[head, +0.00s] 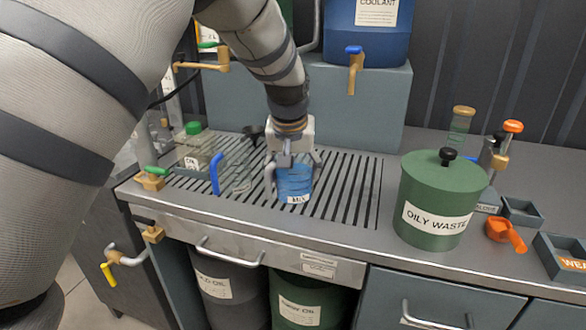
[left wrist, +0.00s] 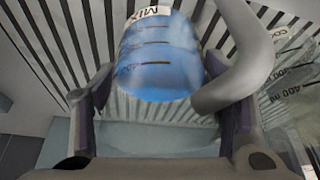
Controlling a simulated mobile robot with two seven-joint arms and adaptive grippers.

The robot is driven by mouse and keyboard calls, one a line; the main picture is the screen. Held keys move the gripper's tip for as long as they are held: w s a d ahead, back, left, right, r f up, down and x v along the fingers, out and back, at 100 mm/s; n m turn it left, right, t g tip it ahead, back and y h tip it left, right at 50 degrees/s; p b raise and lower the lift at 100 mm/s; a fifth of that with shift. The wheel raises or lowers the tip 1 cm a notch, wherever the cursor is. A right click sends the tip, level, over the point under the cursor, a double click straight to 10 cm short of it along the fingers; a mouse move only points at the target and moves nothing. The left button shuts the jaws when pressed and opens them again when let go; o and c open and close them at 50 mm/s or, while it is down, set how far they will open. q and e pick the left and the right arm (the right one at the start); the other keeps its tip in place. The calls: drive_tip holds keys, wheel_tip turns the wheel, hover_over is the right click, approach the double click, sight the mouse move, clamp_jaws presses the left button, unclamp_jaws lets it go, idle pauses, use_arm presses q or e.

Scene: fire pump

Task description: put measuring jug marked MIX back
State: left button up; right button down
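The measuring jug marked MIX (head: 295,182) holds blue liquid and is upright over the slotted drip grate (head: 345,200). I cannot tell whether its base touches the grate. My left gripper (head: 292,163) comes down on it from above. In the left wrist view, the jug (left wrist: 160,60) sits between the two fingers of my left gripper (left wrist: 160,95), which appear to press its sides. Its grey handle (left wrist: 250,60) curves past the right-hand finger. In the head view the gripper hides the jug's top. My right gripper is not in view.
A green OILY WASTE can (head: 435,205) stands to the right. A blue COOLANT tank (head: 370,35) with a tap is behind. The grate's right part is clear.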

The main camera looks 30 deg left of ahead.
use_arm(q)
drive_tip(key=o, duration=0.4)
drive_tip(key=shift+s, duration=0.1)
drive_tip(key=shift+r, duration=0.1)
drive_tip(key=shift+r, duration=0.35)
drive_tip(key=v, duration=1.1)
drive_tip(key=shift+s, duration=0.2)
drive_tip(key=shift+r, duration=0.15)
